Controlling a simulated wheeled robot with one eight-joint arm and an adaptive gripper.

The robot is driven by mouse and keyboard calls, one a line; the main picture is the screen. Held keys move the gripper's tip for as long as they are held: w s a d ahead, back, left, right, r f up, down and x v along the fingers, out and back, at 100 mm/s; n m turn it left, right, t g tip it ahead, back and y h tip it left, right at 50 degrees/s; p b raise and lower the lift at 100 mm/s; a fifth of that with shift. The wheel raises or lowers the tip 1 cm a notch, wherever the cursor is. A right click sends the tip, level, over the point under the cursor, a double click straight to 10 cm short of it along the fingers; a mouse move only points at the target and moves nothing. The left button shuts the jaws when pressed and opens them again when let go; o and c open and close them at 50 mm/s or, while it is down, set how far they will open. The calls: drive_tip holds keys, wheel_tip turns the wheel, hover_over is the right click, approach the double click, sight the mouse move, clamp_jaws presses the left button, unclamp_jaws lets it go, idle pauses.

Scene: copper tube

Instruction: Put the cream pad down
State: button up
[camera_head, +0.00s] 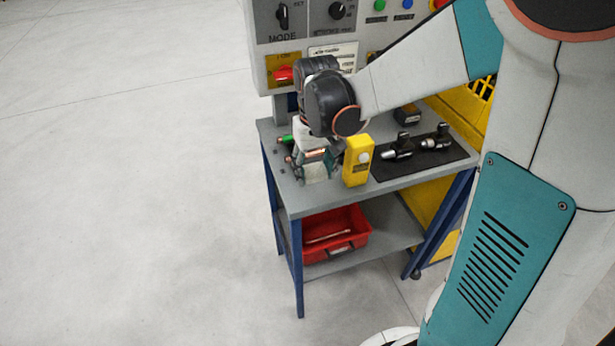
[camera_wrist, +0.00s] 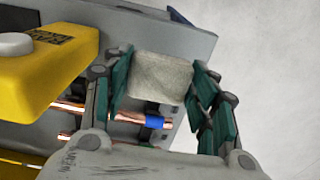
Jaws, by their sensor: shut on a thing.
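The cream pad (camera_wrist: 161,77) is between the two teal-padded fingers of my gripper (camera_wrist: 160,92) in the wrist view. My gripper is shut on it. In the head view the pad (camera_head: 316,172) shows small and pale near the front left of the bench top, below my gripper (camera_head: 318,158). Whether the pad touches the bench top cannot be told. Copper tubes (camera_wrist: 125,115) lie behind and below the pad in the wrist view, one with a blue band.
A yellow box with a white button (camera_head: 358,160) stands just right of my gripper. A dark mat (camera_head: 425,157) with black-handled tools lies further right. A red bin (camera_head: 335,235) is on the lower shelf. A control panel (camera_head: 300,40) rises behind the bench.

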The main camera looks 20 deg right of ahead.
sight(314, 194)
drive_tip(key=shift+f+b, duration=0.85)
drive_tip(key=shift+f, duration=2.2)
drive_tip(key=shift+f, duration=0.15)
drive_tip(key=o, duration=1.1)
